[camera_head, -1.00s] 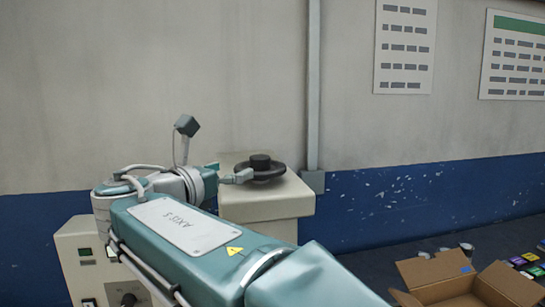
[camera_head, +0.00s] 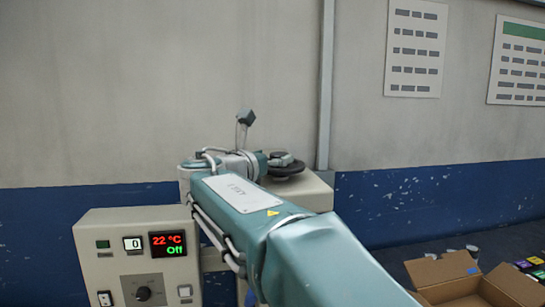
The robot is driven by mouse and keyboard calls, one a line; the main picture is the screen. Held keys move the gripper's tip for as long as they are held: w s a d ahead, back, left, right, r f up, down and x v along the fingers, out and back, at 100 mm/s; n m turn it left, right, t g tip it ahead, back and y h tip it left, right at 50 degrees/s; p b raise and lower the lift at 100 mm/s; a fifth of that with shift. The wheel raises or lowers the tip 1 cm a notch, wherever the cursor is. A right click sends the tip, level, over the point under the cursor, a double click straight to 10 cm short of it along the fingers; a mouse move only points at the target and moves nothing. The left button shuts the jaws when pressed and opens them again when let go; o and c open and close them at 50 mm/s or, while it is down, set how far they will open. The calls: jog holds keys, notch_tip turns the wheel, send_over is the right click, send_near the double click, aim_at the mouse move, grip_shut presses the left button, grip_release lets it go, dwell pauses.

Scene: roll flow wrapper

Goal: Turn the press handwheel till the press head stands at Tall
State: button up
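The press handwheel is a black disc (camera_head: 290,170) lying flat on top of a cream press housing (camera_head: 312,192), right of centre. My gripper (camera_head: 284,158) is a small grey shape at the end of my teal arm. It overlaps the wheel's left and middle part in this view and hides the hub. I cannot tell whether it touches the wheel or is just above it, nor how far its fingers are apart. The press head, its scale and the Tall mark do not show; my arm covers the lower part of the press.
An open cardboard box (camera_head: 445,275) stands at the lower right. A grey pipe (camera_head: 326,90) runs down the wall behind.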

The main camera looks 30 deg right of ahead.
jog(key=shift+s+d, duration=0.15)
jog(key=shift+d, duration=0.45)
jog(key=c, duration=0.9)
jog(key=shift+d, duration=0.1)
jog(key=shift+f+g, duration=0.1)
jog(key=shift+g, duration=0.2)
jog(key=shift+m+g+h, duration=0.3)
jog(key=m+g, duration=0.1)
jog(key=m+g+h, duration=0.1)
jog(key=g, duration=0.1)
jog(key=m+g, duration=0.1)
jog(key=g, duration=0.1)
jog(key=shift+w+f+m, duration=0.15)
jog(key=shift+w+m, duration=0.15)
jog(key=shift+w, duration=0.05)
jog(key=m+g, duration=0.2)
jog(key=g, duration=0.1)
jog(key=m+g, duration=0.2)
jog(key=g, duration=0.2)
jog(key=shift+m+g, duration=0.3)
jog(key=shift+m, duration=0.1)
jog(key=shift+g, duration=0.3)
